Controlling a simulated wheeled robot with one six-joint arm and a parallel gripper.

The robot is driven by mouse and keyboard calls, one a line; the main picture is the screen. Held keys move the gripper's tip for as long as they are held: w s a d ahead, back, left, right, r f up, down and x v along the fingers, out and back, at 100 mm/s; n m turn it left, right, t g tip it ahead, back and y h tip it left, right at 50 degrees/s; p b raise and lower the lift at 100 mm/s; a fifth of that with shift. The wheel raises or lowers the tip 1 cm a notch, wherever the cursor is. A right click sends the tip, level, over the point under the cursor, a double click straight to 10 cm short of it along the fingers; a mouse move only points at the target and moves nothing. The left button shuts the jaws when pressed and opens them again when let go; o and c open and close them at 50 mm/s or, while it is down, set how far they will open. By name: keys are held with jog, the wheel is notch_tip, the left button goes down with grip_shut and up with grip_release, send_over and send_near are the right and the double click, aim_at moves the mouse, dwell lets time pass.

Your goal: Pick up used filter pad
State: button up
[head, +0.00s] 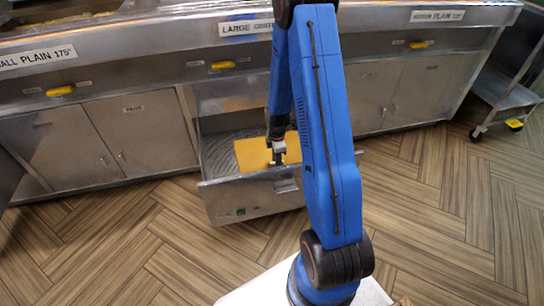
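The used filter pad (252,153) appears as a flat orange-yellow sheet lying inside the open metal drawer (230,197) at the base of the frying range. My gripper (278,160) is at the pad, pointing down into the drawer. It is small and partly hidden by my arm. I cannot tell whether its fingers are open or shut, or whether they touch the pad. My blue arm also covers the right part of the drawer.
The steel range with closed cabinet doors (145,132) and yellow handles (60,91) runs across the back. A wheeled metal cart (505,92) stands at the far right. The wood-patterned floor (440,215) is clear on both sides of the drawer.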

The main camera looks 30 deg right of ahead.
jog(key=shift+c, duration=0.6)
grip_shut()
jog(key=shift+r, duration=0.15)
